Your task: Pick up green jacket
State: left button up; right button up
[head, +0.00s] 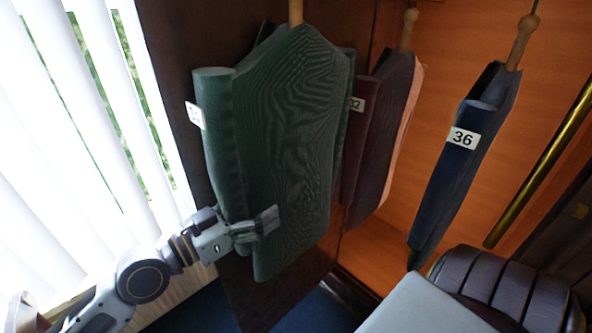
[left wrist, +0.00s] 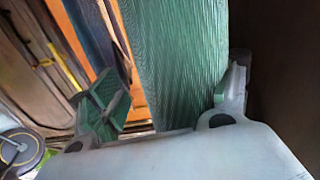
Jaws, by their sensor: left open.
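The green jacket (head: 292,130) hangs from a wooden hanger in the middle of the head view, with a white number tag (head: 195,115) on its sleeve, too oblique to read. It also fills the upper middle of the left wrist view (left wrist: 178,60). My left gripper (head: 268,222) is at the jacket's lower left part in the head view. In the left wrist view its open fingers (left wrist: 170,98) stand apart, with the green cloth between them, nearer the right finger. I cannot tell whether either finger touches the cloth. My right gripper is not in view.
A dark red jacket (head: 385,140) tagged 32 hangs behind to the right, and a navy jacket (head: 452,165) tagged 36 hangs farther right. White blinds (head: 75,150) cover the left side. A dark padded seat (head: 505,290) and a brass rail (head: 540,165) are at the right.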

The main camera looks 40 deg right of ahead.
aim_at(274, 195)
pick_arm(q)
jog(key=shift+w+d+r+p, duration=0.15)
jog(key=shift+d+p, duration=0.75)
jog(key=shift+d, duration=0.5)
jog(key=shift+d+p, duration=0.4)
jog(key=shift+d, duration=0.75)
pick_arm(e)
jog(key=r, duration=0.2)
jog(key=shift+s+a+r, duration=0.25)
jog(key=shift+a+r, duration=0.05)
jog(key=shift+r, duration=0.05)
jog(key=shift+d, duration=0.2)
pick_arm(q)
jog(key=c, duration=1.5)
jog(key=shift+w, duration=0.1)
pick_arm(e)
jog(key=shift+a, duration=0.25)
pick_arm(q)
jog(key=shift+r, duration=0.1)
